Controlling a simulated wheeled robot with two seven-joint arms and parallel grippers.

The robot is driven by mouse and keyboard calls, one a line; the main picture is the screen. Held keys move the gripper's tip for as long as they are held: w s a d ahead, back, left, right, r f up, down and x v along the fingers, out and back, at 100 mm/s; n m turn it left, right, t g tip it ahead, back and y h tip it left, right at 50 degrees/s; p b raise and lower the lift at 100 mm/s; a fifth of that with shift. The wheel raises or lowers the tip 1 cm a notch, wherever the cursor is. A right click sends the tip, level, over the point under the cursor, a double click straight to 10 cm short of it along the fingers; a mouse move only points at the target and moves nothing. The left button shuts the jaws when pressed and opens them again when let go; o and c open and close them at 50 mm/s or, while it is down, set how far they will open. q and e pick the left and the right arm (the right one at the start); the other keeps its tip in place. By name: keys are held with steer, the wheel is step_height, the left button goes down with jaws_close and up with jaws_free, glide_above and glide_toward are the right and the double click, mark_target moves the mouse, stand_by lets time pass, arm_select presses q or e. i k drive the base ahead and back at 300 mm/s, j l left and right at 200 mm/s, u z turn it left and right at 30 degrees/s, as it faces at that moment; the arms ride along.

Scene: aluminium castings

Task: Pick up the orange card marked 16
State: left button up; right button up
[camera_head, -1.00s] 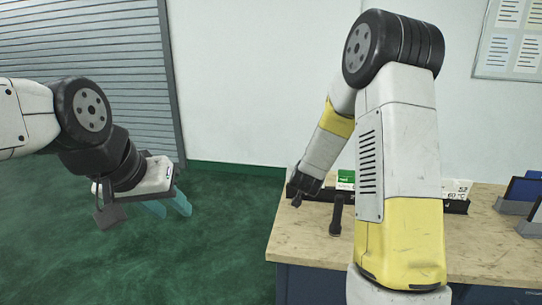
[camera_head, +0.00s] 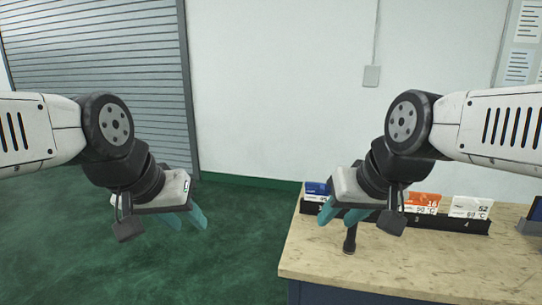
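The orange card (camera_head: 424,199) marked 16 stands in a long dark holder (camera_head: 445,222) on the table, partly hidden by my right arm's wrist. My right gripper (camera_head: 343,215) is in front of the holder, left of the orange card, with its teal fingers apart and nothing visible between them. My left gripper (camera_head: 185,219) hangs over the green floor, left of the table, with its teal fingers apart and empty.
A blue card (camera_head: 316,189) and a white card marked 52 (camera_head: 470,206) share the holder. A black upright handle (camera_head: 350,240) stands on the table (camera_head: 430,265) below my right gripper. The table's front is clear. A wall is behind.

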mark_target(418, 202)
steer(key=z, duration=1.3)
steer(key=i+j, duration=0.15)
steer(key=j, duration=0.2)
steer(key=i+j, duration=0.1)
steer(key=j, duration=0.25)
steer(key=i+j+u, duration=0.1)
steer(key=j, duration=0.2)
steer(key=i+j, duration=0.2)
steer(key=j, duration=0.15)
